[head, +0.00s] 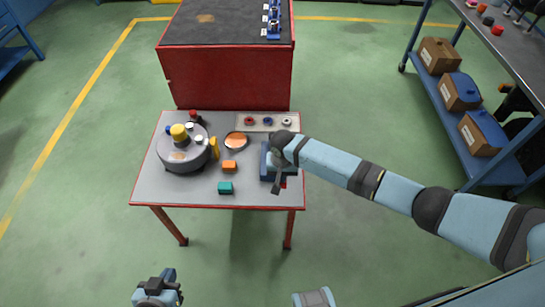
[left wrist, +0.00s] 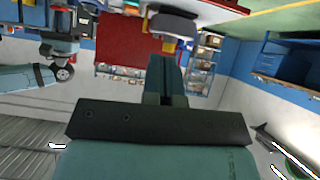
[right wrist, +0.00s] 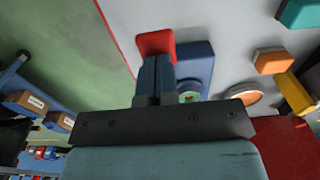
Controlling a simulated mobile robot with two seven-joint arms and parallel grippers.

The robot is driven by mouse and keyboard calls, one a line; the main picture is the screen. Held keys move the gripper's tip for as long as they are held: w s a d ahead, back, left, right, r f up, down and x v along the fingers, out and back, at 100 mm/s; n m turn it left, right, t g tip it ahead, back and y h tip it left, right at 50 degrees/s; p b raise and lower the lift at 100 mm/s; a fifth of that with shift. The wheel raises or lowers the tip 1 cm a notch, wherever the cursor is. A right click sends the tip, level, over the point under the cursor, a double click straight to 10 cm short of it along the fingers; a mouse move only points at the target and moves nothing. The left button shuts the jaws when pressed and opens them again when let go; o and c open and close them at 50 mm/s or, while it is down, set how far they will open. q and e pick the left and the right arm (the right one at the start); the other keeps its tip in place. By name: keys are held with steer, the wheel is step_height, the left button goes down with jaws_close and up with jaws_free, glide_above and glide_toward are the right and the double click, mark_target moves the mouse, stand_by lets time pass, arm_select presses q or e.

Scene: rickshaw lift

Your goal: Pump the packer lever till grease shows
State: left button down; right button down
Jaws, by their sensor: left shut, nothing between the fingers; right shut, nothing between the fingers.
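The packer appears to be the blue block unit (head: 266,165) at the right end of the small grey table (head: 205,190). It also shows in the right wrist view (right wrist: 196,65), with a pale green-centred ring (right wrist: 188,97) on it. A red block-like end (right wrist: 156,43), perhaps the lever's handle, lies just beyond my right fingertips. My right gripper (head: 277,188) is shut and empty, over the packer at the table's front right; contact cannot be told. My arm hides part of the packer. My left gripper (head: 158,290) is shut and empty, low in front of the table. No grease is discernible.
A round grey device (head: 183,155) with a yellow knob stands at the table's left. A red cabinet (head: 225,80) stands behind; a shelved bench (head: 480,100) is right.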

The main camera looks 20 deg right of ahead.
step_height(320, 180, up, 3)
steer(key=p, duration=0.3)
step_height(320, 180, up, 4)
steer(key=p, duration=0.4)
steer(key=shift+p, duration=0.4)
steer(key=shift+r+p, duration=0.8)
steer(key=shift+p, duration=0.1)
